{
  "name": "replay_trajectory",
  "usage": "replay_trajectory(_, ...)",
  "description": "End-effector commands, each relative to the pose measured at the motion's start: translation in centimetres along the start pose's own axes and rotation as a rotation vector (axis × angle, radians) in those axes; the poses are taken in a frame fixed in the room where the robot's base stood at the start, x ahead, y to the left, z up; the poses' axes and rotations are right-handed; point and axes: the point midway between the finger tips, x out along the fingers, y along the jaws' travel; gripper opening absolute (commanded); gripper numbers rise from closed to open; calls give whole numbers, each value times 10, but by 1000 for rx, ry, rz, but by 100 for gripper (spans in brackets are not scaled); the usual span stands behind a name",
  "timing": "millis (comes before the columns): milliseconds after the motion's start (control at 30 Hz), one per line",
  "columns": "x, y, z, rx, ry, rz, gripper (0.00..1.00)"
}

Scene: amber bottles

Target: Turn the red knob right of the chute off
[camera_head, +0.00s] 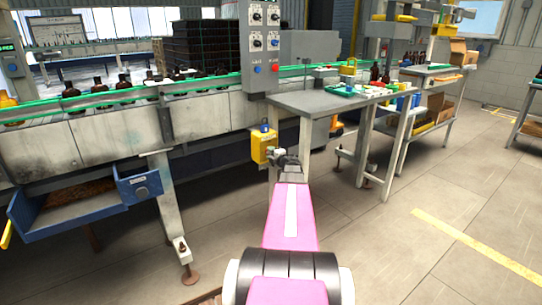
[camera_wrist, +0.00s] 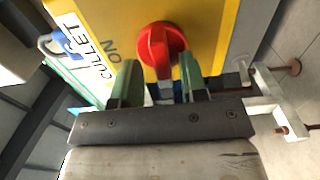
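The red knob (camera_wrist: 160,50) sits on the face of a yellow box (camera_wrist: 205,30) in the wrist view. A label reading CULLET and the word ON, turned sideways or upside down in the picture, are beside it. The yellow box also shows in the head view (camera_head: 261,146), on a leg below the grey table; its knob is hidden there. My gripper (camera_wrist: 159,65) is open, with one green finger on each side of the knob's near part. A gap shows between the fingers; I cannot tell whether either touches the knob. The blue chute tray (camera_head: 70,215) is left of the box.
A blue padlock (camera_wrist: 62,42) hangs at the box's side in the wrist view. The grey table (camera_head: 310,103) stands above and right of the box. A control panel (camera_head: 261,45) rises behind it. The conveyor (camera_head: 90,132) runs along the left.

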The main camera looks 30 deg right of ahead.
Motion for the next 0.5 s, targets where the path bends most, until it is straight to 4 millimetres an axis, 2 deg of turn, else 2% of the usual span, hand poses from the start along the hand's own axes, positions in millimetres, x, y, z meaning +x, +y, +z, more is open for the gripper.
replay_trajectory(167,-1,24,0,-3,1,2,39)
replay_trajectory(200,-1,32,0,-3,1,4,45)
replay_trajectory(267,-1,42,-4,-3,3,4,67)
replay_trajectory(300,-1,47,-15,-2,4,5,79)
replay_trajectory(333,-1,51,-22,-1,6,6,81)
replay_trajectory(400,0,60,-35,-1,9,9,79)
replay_trajectory(433,0,64,-41,0,9,10,62)
replay_trajectory(467,1,66,-47,0,10,9,39)
replay_trajectory(500,1,70,-54,1,9,8,39)
